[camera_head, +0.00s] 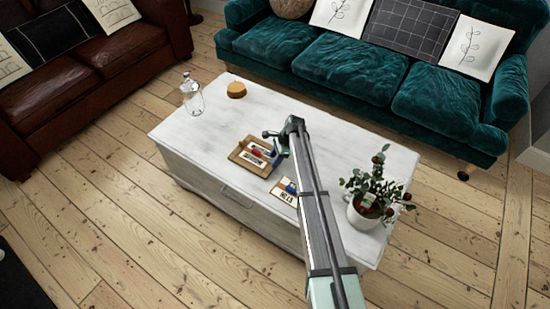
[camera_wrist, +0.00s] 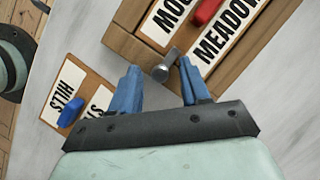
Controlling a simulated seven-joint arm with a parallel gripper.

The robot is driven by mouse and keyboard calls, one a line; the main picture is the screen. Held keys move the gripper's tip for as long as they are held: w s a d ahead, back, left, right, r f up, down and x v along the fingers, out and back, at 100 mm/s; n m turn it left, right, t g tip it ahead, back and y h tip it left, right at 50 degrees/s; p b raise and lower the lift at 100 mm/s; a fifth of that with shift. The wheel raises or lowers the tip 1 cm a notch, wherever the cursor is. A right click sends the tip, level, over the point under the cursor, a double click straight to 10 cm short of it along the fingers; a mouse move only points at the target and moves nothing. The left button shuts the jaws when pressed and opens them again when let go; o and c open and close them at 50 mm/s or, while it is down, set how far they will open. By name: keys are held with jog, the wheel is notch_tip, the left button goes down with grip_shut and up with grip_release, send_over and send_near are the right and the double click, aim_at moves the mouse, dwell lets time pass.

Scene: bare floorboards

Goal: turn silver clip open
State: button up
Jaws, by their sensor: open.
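The silver clip (camera_wrist: 168,64) sits at the edge of a wooden board (camera_wrist: 127,43) in the wrist view. It looks like a short metal lever with a round end. My gripper (camera_wrist: 159,64) is open, its two blue fingers apart, with the clip between or just beyond the fingertips; contact is not clear. The board holds white cards with black lettering and a red clip (camera_wrist: 206,12). In the head view the board (camera_head: 237,157) lies on the white table, and my gripper (camera_head: 276,150) is over its right side. The silver clip cannot be made out there.
A smaller board (camera_head: 275,191) with a blue clip (camera_wrist: 70,111) lies beside the larger one. A potted plant (camera_head: 365,212) stands at the table's right end. A glass bottle (camera_head: 192,97) and a round wooden item (camera_head: 236,90) stand at the far left of the white table (camera_head: 330,133).

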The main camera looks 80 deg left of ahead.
grip_shut()
dwell(0.3)
jog(key=shift+n, duration=0.3)
jog(key=n, duration=0.1)
jog(key=n+h, duration=0.1)
jog(key=n, duration=0.1)
jog(key=shift+a+n+h, duration=0.2)
jog(key=shift+n+h, duration=0.1)
jog(key=n, duration=0.2)
jog(key=n+t+h, duration=0.1)
jog(key=n, duration=0.1)
jog(key=shift+s+a+n+h, duration=0.1)
jog(key=shift+n+h, duration=0.2)
jog(key=n+t, duration=0.1)
jog(key=n, duration=0.1)
jog(key=n+h, duration=0.1)
jog(key=n, duration=0.1)
jog(key=shift+s+t, duration=0.15)
jog(key=shift+t, duration=0.25)
jog(key=shift+s+n+t, duration=0.1)
jog(key=shift+n+t, duration=0.8)
jog(key=shift+n, duration=1.6)
